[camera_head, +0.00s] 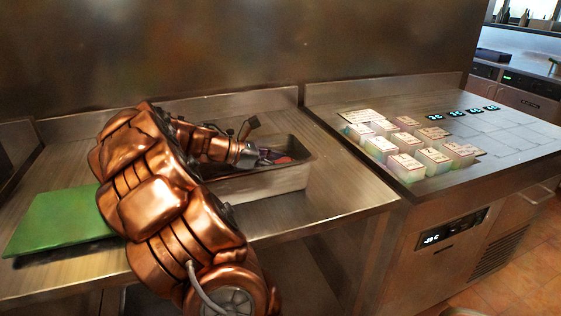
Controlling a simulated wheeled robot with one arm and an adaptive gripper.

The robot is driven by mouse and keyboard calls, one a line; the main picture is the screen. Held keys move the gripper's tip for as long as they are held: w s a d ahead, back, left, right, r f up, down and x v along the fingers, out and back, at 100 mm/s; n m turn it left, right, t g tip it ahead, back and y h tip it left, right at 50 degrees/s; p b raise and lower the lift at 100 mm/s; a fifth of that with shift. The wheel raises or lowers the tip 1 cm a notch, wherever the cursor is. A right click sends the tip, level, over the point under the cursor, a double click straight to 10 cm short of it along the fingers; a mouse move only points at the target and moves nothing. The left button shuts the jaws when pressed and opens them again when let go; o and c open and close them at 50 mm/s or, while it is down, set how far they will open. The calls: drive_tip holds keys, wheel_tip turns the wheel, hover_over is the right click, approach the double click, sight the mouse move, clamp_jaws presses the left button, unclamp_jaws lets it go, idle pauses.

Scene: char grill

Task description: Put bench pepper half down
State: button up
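My gripper (258,153) is at the far end of my copper-coloured arm, low over a rectangular steel pan (262,185) on the bench. A small reddish piece (281,159), possibly the pepper half, shows at the fingertips inside the pan. It is too small and too covered to tell whether the fingers hold it or only stand beside it. My arm hides the left part of the pan and much of the gripper.
A green board (58,220) lies on the bench at left, partly behind my arm. The steel bench (345,200) is bare right of the pan. Several lidded tubs (406,168) stand on the counter (500,150) at right. A steel wall rises behind.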

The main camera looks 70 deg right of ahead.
drive_tip(key=shift+f, duration=0.2)
drive_tip(key=shift+a+f, duration=0.1)
drive_tip(key=shift+f, duration=0.25)
drive_tip(key=o, duration=0.8)
drive_tip(key=shift+o, duration=0.2)
drive_tip(key=shift+r, duration=0.3)
drive_tip(key=v, duration=1.2)
drive_tip(key=shift+r, duration=0.4)
